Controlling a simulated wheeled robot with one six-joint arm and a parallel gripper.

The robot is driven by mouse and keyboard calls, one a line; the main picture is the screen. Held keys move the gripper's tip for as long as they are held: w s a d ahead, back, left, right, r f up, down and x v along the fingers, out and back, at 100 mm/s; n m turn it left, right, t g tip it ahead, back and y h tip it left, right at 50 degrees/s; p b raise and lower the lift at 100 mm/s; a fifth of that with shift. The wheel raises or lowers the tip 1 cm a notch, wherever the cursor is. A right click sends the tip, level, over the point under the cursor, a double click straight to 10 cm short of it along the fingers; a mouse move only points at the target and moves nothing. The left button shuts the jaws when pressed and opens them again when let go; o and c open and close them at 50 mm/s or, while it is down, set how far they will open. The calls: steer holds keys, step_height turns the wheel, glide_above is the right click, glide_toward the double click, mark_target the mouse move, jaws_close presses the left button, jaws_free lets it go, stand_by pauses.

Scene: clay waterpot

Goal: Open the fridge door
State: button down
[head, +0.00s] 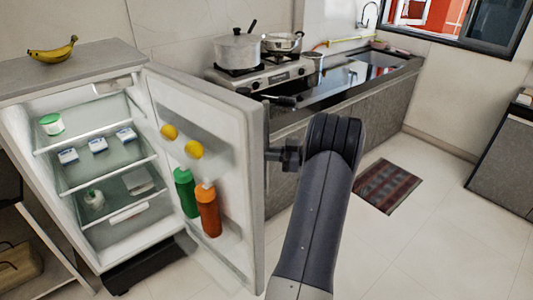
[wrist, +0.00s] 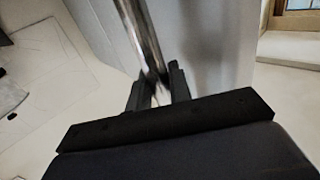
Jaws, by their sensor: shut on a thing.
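The fridge (head: 75,75) stands at the left in the head view, with its inside in plain sight. Its door (head: 256,200) is swung wide open towards me, with bottles and round yellow things on the inner shelves. My gripper (head: 274,154) is at the door's outer edge in the head view, partly hidden by my arm. In the wrist view my gripper (wrist: 160,88) has its two fingers around a shiny metal bar, the door handle (wrist: 142,35). The fingers are shut on it. The door's outer face (wrist: 215,50) is behind the handle.
Bananas (head: 52,50) lie on the fridge top. A counter (head: 350,110) with a stove (head: 260,76) and pots runs along the back wall. A dark red mat (head: 388,186) lies on the floor. The tiled floor (head: 430,240) at the right is clear.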

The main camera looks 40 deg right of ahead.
steer(key=c, duration=1.3)
jaws_free()
steer(key=shift+c, duration=0.2)
steer(key=b+v, duration=0.1)
steer(key=v, duration=0.9)
steer(key=shift+s+d, duration=0.15)
steer(key=shift+s, duration=0.15)
